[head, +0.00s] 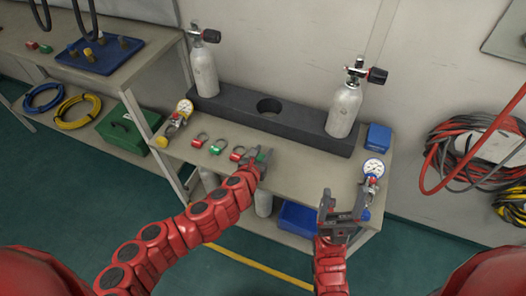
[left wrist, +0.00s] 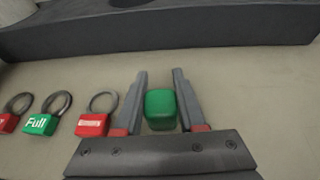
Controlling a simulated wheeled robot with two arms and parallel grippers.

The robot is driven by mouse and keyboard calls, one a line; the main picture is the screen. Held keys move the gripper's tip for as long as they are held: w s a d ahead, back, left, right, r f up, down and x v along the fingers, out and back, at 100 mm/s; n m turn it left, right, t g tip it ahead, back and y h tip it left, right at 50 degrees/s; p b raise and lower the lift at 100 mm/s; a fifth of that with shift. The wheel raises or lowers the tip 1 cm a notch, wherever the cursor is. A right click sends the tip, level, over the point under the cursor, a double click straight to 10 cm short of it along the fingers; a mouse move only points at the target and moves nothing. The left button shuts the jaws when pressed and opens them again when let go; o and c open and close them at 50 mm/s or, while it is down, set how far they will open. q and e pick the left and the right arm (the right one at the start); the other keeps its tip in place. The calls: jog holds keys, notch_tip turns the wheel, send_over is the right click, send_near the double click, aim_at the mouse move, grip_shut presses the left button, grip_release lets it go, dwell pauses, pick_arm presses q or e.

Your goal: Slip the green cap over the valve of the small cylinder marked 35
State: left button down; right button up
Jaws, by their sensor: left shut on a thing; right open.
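My left gripper (head: 262,157) is low over the front middle of the bench. In the left wrist view its fingers (left wrist: 160,100) are shut on a small green cap (left wrist: 160,109). Two small grey cylinders with black-knobbed valves stand upright in the dark rack: one at the left (head: 203,70), one at the right (head: 345,108). Both valves look uncovered. No marking 35 is readable, so I cannot tell which cylinder it is. My right gripper (head: 342,205) is open and empty in front of the bench's right part.
The rack (head: 300,128) has an empty hole between the cylinders. Red and green tags (head: 217,146) lie left of my left gripper. Gauges lie at both bench ends, the right one (head: 373,170) near a blue box (head: 379,138). More cylinders (head: 263,203) show below the bench.

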pick_arm(q)
jog(key=shift+f+b, duration=0.45)
jog(key=shift+f, duration=0.05)
dwell(0.5)
jog(key=shift+c, duration=2.1)
grip_release()
jog(key=shift+s+r, duration=0.1)
jog(key=shift+r, duration=0.05)
jog(key=p+v, duration=0.6)
jog(key=v, duration=1.1)
jog(key=shift+a, duration=0.1)
